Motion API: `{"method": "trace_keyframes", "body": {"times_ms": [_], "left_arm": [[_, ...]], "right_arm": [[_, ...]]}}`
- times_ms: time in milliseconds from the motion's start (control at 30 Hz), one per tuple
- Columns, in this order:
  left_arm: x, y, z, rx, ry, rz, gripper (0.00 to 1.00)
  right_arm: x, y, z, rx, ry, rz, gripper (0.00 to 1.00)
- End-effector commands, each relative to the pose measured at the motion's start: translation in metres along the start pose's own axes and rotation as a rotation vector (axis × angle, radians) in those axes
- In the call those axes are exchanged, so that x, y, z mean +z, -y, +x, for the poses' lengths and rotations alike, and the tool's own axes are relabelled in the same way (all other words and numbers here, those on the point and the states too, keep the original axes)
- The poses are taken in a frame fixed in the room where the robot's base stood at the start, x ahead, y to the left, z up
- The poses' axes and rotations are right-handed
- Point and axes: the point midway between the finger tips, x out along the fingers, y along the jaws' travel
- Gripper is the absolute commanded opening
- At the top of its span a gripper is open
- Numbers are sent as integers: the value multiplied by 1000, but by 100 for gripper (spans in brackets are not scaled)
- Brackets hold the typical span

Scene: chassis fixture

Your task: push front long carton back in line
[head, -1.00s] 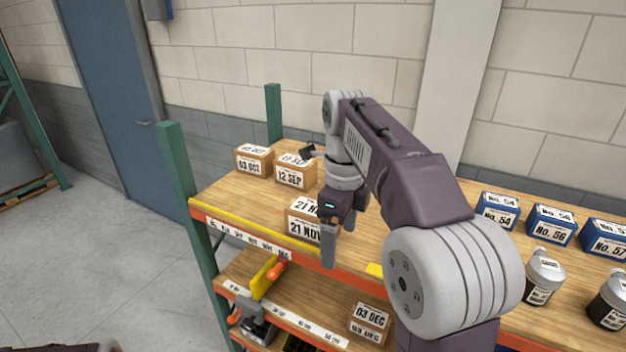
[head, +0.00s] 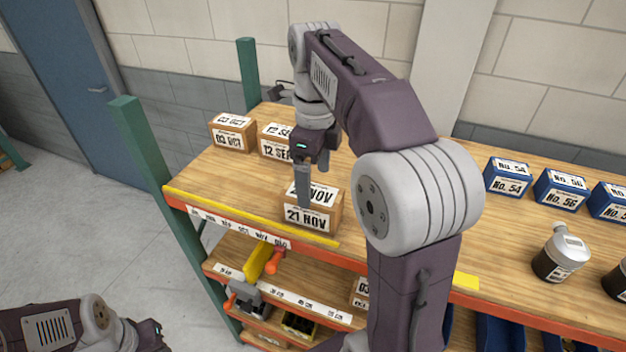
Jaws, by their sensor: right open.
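The front carton, brown and labelled 21 NOV (head: 326,222), sits on the top shelf near its front edge, just behind the yellow strip. Two more brown cartons, 03 OCT (head: 233,134) and 12 SEP (head: 268,149), stand side by side further back and left. My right gripper (head: 313,188) is open, pointing down at the 21 NOV carton. One finger covers part of the label on its top; I cannot tell whether it touches. My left gripper (head: 150,336) is low at the bottom left, away from the shelf, its jaws unclear.
The wood left of the 21 NOV carton is clear.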

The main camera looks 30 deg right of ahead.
Motion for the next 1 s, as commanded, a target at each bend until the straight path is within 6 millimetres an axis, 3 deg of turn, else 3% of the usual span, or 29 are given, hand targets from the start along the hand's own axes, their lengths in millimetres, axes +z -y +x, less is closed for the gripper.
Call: {"method": "trace_keyframes", "body": {"times_ms": [500, 900, 933, 1000], "left_arm": [[0, 0, 3, 0, 0, 0, 36], [0, 0, 3, 0, 0, 0, 36], [0, 0, 3, 0, 0, 0, 36], [0, 0, 3, 0, 0, 0, 36]], "right_arm": [[0, -1, 79, 3, -2, 0, 89], [0, 0, 88, 1, -1, 0, 89], [0, 0, 88, 1, -1, 0, 86], [0, 0, 88, 1, -1, 0, 67]]}}
